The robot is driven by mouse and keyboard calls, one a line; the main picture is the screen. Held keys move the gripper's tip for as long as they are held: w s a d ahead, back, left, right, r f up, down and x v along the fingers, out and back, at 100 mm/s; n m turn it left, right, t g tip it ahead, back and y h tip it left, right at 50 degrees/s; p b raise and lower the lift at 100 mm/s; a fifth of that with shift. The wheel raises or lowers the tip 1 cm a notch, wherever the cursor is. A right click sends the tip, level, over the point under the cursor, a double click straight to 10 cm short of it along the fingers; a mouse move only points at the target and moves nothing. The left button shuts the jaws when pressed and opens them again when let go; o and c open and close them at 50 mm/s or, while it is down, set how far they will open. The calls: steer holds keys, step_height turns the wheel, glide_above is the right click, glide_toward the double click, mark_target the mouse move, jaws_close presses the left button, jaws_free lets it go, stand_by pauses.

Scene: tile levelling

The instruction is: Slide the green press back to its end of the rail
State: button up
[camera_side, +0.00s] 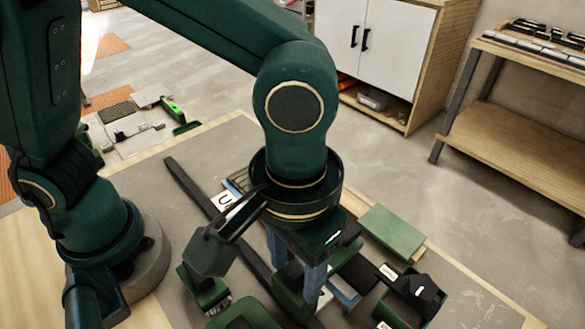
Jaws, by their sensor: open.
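A long dark rail (190,185) runs diagonally over the grey work surface from the upper left to the lower middle, passing behind my gripper. A green block (290,299), which looks like the green press, sits at the rail's lower part, partly hidden by my gripper. My gripper (296,268) points down with two blue fingers, open, over and around the block's upper part. I cannot tell whether the fingers touch it. The rail's near end is cut off or hidden.
A flat green plate (392,232) lies to the right. A black-and-green tool (414,291) is at lower right, and a green-based brush-like piece (207,295) at lower left. Another green piece (245,314) is at the bottom edge. The surface left of the rail's upper part is clear.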

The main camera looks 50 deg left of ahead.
jaws_close()
steer(key=a, duration=3.4)
stand_by(0.8)
steer(key=shift+a, duration=0.1)
jaws_free()
step_height(320, 180, up, 7)
stand_by(0.7)
